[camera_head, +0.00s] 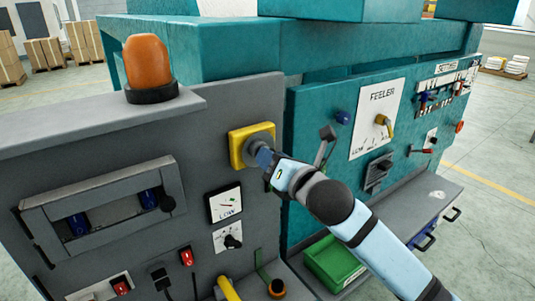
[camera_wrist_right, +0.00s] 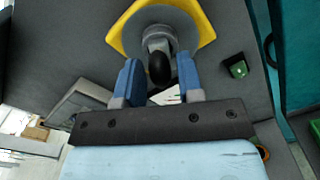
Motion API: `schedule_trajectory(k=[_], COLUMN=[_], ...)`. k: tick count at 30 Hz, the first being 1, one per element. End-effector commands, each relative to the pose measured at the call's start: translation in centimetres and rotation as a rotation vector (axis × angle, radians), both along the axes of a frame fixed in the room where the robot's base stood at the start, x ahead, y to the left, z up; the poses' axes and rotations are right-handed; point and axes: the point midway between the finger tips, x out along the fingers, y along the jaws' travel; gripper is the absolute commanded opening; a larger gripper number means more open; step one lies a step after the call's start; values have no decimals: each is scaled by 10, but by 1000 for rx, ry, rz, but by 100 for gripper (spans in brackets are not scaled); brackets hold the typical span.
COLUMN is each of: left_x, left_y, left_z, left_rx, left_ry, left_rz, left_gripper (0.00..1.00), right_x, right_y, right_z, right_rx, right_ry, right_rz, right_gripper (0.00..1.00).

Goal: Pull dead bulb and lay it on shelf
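A dark, rounded bulb (camera_wrist_right: 160,68) sits in a grey socket on a yellow mounting plate (camera_head: 239,148) on the grey cabinet face. The plate also shows in the right wrist view (camera_wrist_right: 203,22). My right gripper (camera_head: 262,157) is at this plate; its blue fingers (camera_wrist_right: 159,75) are open, one on each side of the bulb, with narrow gaps visible. In the head view the gripper hides the bulb. A grey shelf (camera_head: 440,193) juts out under the teal machine at the right, with its top mostly bare. My left gripper is not in view.
An orange beacon (camera_head: 148,62) stands on the grey cabinet's top ledge (camera_head: 60,133). A green bin (camera_head: 333,262) sits low below my right arm. A dial plate (camera_head: 225,203), a lever (camera_head: 324,145) and the FEELER panel (camera_head: 377,118) are close to the gripper.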

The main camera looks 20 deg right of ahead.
Motion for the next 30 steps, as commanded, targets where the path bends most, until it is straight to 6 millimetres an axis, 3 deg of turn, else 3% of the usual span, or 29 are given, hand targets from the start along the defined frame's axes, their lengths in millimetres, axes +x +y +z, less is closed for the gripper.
schedule_trajectory(k=[1,4,30], left_x=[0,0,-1], left_y=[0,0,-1], left_z=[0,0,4], left_rx=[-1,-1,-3], left_ry=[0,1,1], left_rz=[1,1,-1], left_gripper=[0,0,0], right_x=[0,0,-14], right_y=[0,0,-5], right_z=[0,0,0], right_rx=[0,0,0], right_ry=[0,0,1], right_rz=[0,0,0], right_gripper=[22,0,0])
